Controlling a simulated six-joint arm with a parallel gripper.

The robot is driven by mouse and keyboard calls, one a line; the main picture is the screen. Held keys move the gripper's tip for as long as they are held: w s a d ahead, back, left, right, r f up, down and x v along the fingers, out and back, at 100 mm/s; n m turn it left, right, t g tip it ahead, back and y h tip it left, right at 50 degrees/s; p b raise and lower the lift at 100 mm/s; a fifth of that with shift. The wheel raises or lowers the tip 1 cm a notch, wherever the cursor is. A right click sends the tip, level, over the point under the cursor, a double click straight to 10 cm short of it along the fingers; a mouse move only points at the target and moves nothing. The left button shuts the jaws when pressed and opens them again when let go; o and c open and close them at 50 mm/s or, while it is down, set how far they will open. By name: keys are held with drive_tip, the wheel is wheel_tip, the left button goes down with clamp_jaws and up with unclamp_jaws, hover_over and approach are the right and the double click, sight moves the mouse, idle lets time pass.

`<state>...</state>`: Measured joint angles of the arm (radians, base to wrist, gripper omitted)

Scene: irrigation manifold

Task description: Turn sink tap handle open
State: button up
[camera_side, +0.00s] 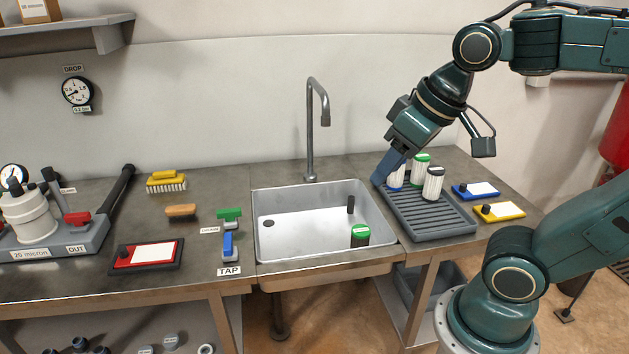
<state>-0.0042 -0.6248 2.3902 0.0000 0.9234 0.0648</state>
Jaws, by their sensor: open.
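The sink tap's grey gooseneck spout (311,125) rises behind the steel sink (384,238). A blue handle (228,244) stands on the counter left of the sink, just behind a label reading TAP (229,271). A green handle (229,214) is just behind the blue one, with a small label too small to read. My gripper (384,175) is open, with its blue fingers pointing down at the back left corner of the ribbed rack, right of the sink. It is far from the handles. It partly hides a white canister beside it; I cannot tell whether they touch.
Brushes (181,211) and a red-framed board (148,254) lie left of the handles.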

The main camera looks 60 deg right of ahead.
drive_tip(key=w+r+m+g, duration=0.1)
drive_tip(key=w+r+m, duration=0.1)
drive_tip(key=w, duration=0.9)
drive_tip(key=m+g, duration=0.4)
drive_tip(key=m, duration=0.2)
hover_over(228, 241)
wheel_tip(228, 241, down, 19)
drive_tip(key=shift+w+f, duration=0.1)
drive_tip(key=shift+f, duration=0.1)
drive_tip(key=shift+f, duration=0.15)
wheel_tip(228, 241, down, 14)
drive_tip(key=shift+r, duration=0.25)
clamp_jaws()
